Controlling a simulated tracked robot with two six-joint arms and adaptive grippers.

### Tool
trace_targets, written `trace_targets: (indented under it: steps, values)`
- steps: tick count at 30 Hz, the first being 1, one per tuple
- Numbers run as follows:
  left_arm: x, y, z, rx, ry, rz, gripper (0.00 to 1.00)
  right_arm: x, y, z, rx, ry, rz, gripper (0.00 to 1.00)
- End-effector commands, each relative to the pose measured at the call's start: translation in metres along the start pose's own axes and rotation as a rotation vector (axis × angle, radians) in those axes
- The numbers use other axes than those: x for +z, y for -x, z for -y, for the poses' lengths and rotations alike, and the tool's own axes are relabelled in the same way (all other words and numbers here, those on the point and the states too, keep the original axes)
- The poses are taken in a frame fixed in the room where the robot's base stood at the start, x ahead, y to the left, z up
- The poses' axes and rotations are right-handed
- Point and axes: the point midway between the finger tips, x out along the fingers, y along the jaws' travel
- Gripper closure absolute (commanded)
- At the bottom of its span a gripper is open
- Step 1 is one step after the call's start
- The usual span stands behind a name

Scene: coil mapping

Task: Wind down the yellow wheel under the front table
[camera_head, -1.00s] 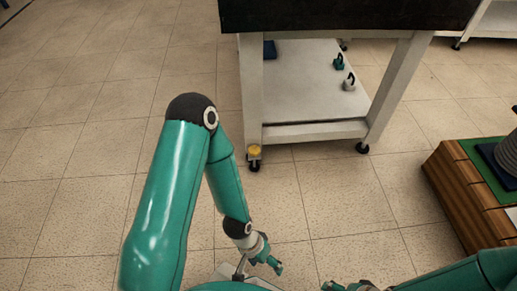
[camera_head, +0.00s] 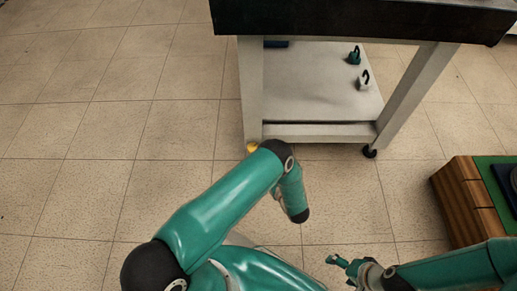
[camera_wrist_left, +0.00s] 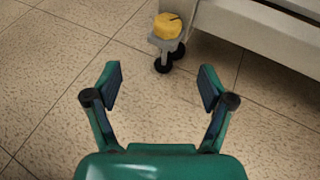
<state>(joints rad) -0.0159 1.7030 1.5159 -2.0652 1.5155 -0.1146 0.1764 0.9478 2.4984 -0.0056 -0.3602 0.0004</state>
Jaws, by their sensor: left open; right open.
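The yellow wheel (camera_wrist_left: 167,26) sits on a grey bracket above a black caster, at the foot of a white table leg. In the head view only a sliver of the yellow wheel (camera_head: 252,147) shows, behind my left arm. The front table (camera_head: 350,133) has a dark top and white legs. My left gripper (camera_wrist_left: 160,80) is open and empty in the left wrist view, with the yellow wheel beyond its fingertips and apart from them. My right gripper (camera_head: 340,268) is open and empty over the floor at the lower right.
Two small hooked weights, one green (camera_head: 354,56) and one pale (camera_head: 364,82), stand on the table's lower shelf. The tiled floor at the left is clear.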

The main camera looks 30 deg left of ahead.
Motion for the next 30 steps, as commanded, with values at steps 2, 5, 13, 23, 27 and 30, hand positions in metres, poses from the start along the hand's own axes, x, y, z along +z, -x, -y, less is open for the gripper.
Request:
trace_targets:
  steps: [2,5,13,23,27,30]
  values:
    - [-0.001,-0.004,0.006,-0.014,-0.002,0.007,0.18,0.000,-0.003,-0.001,0.000,0.000,0.000,0.18]
    - [-0.002,-0.015,0.010,-0.021,-0.004,0.006,0.18,0.000,-0.006,-0.002,0.000,0.000,0.000,0.18]
    - [-0.004,-0.069,0.015,-0.026,-0.006,0.005,0.18,0.000,-0.023,-0.008,0.000,0.000,0.000,0.18]
    - [-0.003,-0.133,0.018,-0.030,-0.009,0.005,0.18,-0.001,-0.044,-0.016,0.000,0.000,-0.001,0.18]
    - [-0.003,-0.149,0.018,-0.030,-0.009,0.004,0.18,-0.001,-0.049,-0.018,0.000,0.000,-0.001,0.18]
    - [-0.002,-0.155,0.019,-0.032,-0.011,0.003,0.18,-0.001,-0.051,-0.018,0.000,0.000,-0.001,0.18]
